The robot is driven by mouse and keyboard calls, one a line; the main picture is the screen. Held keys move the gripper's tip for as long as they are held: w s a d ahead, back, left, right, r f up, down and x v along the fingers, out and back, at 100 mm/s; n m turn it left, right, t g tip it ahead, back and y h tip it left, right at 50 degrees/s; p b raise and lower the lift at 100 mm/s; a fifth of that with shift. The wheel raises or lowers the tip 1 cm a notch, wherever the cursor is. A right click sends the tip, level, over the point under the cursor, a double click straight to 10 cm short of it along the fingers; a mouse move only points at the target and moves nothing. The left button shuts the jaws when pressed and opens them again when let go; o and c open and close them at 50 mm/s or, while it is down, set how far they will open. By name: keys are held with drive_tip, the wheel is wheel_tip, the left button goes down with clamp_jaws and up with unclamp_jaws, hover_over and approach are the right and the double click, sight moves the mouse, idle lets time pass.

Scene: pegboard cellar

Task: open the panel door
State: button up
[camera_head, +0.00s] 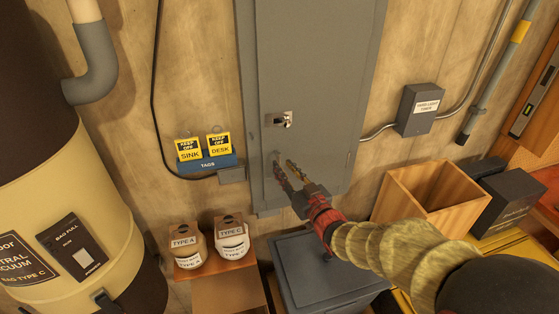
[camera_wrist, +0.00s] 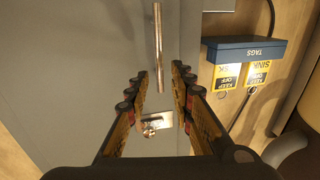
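The grey panel door (camera_head: 315,75) is shut flush in its frame on the wall. A metal latch (camera_head: 283,120) sits on its left side, and it also shows low in the wrist view (camera_wrist: 155,123). A slim vertical bar handle (camera_wrist: 158,45) stands on the door below the latch; in the head view it is mostly hidden by my fingers. My gripper (camera_head: 283,165) is in front of the door's lower left. In the wrist view its fingers (camera_wrist: 159,78) are apart, with the bar showing between and beyond the tips. I cannot tell whether they touch it.
A blue TAGS box (camera_head: 208,164) with two yellow tags is left of the door. A grey timer box (camera_head: 419,108) is at right. Below are a grey lidded bin (camera_head: 325,270), an open wooden box (camera_head: 425,190) and a small wooden shelf with two containers. A vacuum canister (camera_head: 60,200) fills the left.

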sight(279, 161)
drive_tip(key=shift+x, duration=2.1)
drive_tip(key=c, duration=0.3)
clamp_jaws()
